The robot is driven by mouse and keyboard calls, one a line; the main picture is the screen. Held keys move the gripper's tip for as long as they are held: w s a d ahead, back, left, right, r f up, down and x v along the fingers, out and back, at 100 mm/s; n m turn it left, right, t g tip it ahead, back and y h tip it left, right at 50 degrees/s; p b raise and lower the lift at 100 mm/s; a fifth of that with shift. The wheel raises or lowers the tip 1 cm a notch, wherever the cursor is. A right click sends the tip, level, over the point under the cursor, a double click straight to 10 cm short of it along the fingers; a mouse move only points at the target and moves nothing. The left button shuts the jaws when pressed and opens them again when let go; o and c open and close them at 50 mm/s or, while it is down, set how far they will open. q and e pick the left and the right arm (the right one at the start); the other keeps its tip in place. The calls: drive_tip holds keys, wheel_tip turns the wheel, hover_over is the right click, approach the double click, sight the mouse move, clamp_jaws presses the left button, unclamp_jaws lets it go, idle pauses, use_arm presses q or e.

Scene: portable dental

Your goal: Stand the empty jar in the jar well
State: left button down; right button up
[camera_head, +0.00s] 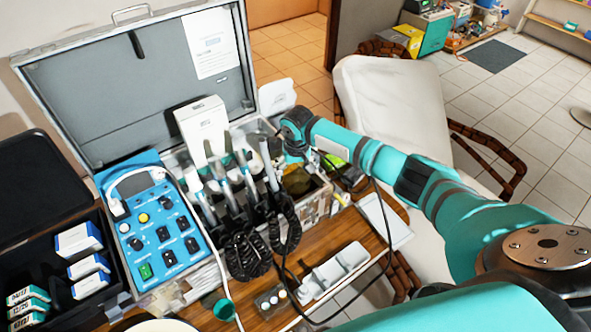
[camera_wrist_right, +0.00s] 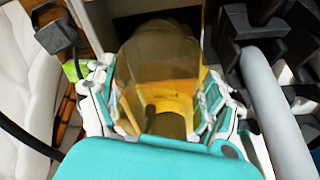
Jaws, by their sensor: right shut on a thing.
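The jar (camera_wrist_right: 160,62) is see-through amber. In the right wrist view it sits between the two fingers of my right gripper (camera_wrist_right: 160,110), which is shut on it. In the head view the amber jar (camera_head: 297,182) shows at the right end of the open case, below my right wrist, and my right gripper (camera_head: 290,160) is mostly hidden by the wrist and the handpieces. A dark recess (camera_wrist_right: 155,12) lies just beyond the jar in the wrist view; I cannot tell whether it is the jar well or whether the jar touches it. My left gripper is not in view.
Handpieces with black coiled hoses (camera_head: 245,190) stand close to the left of the jar. A white box (camera_head: 203,130) and a blue control panel (camera_head: 155,225) are further left. A grey holder (camera_head: 335,268) lies on the wooden table in front. A cable runs near my right arm.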

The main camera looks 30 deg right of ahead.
drive_tip(key=shift+s+a+f+b, duration=0.15)
drive_tip(key=shift+s+f+b, duration=0.15)
drive_tip(key=shift+f, duration=0.3)
drive_tip(key=shift+s+a+f+b, duration=0.15)
drive_tip(key=shift+s+f, duration=0.2)
drive_tip(key=shift+f, duration=0.5)
drive_tip(key=c, duration=0.4)
drive_tip(key=shift+w+d+f, duration=0.2)
drive_tip(key=shift+w+f, duration=0.15)
drive_tip(key=shift+f, duration=0.1)
drive_tip(key=shift+r, duration=0.1)
drive_tip(key=shift+c, duration=0.2)
drive_tip(key=shift+d+r, duration=0.2)
